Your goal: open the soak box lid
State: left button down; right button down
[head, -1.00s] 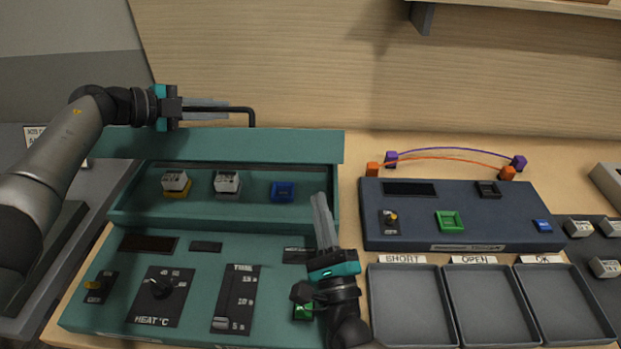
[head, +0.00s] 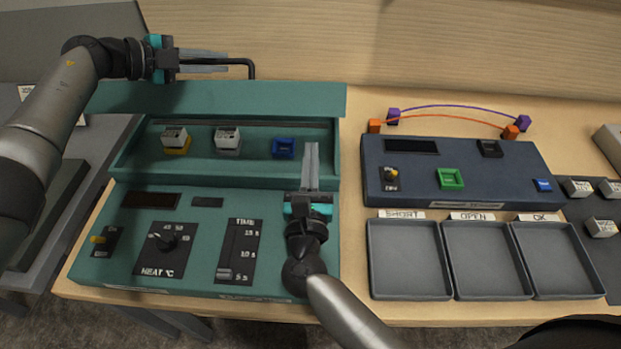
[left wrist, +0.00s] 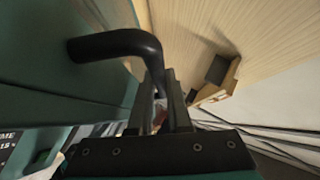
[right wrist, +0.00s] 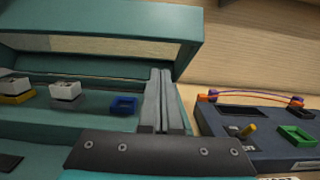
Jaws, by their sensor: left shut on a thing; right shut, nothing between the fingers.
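The soak box (head: 125,172) is a teal case at the left of the head view. Its lid (head: 220,98) stands raised at the back, and the inside shows. The black bar handle (head: 252,68) is on the lid's far edge; it also shows large in the left wrist view (left wrist: 115,45). My left gripper (head: 225,61) is shut on the handle. My right gripper (head: 311,150) is shut and empty, over the right end of the box; it also shows in the right wrist view (right wrist: 161,75), with the lid's underside behind it.
Inside the box sit two grey-white modules (head: 174,137) (head: 227,138) and a blue square socket (head: 283,148). A dark blue console (head: 460,190) with orange and purple leads stands to the right. Grey trays (head: 410,260) lie in front of it. A wooden wall (head: 300,40) rises behind.

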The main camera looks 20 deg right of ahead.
pick_arm(q)
jog(key=shift+w+a, duration=0.2)
jog(key=shift+a, duration=0.1)
pick_arm(e)
jog(key=shift+w+d+r, duration=0.2)
jog(key=shift+w+r, duration=0.4)
jog(key=shift+r, duration=0.25)
jog(key=shift+w+d+r, duration=0.2)
jog(key=shift+w+r, duration=0.4)
jog(key=shift+r, duration=0.2)
jog(key=shift+r, duration=0.1)
